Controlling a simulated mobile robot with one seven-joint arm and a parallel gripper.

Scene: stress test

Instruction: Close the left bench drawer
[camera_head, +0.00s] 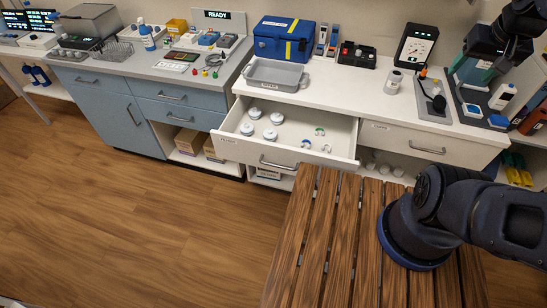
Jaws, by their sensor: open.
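The left bench drawer (236,149) of the white bench is pulled well out, with a bar handle (278,164) on its front. Several round white-and-grey items (270,134) and small ring-like pieces (306,143) lie inside it. My gripper (472,78) is at the upper right, above the right end of the bench top, far from the drawer. It is open and shows small and dark, with its fingertips hard to make out. It touches neither the drawer nor its handle.
The right drawer (400,136) is shut. A grey tray (275,73) and blue case (284,40) stand on the bench above the open drawer. A slatted wooden surface (318,225) lies in front, close to the drawer's right corner. Wooden floor (130,220) is clear at left.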

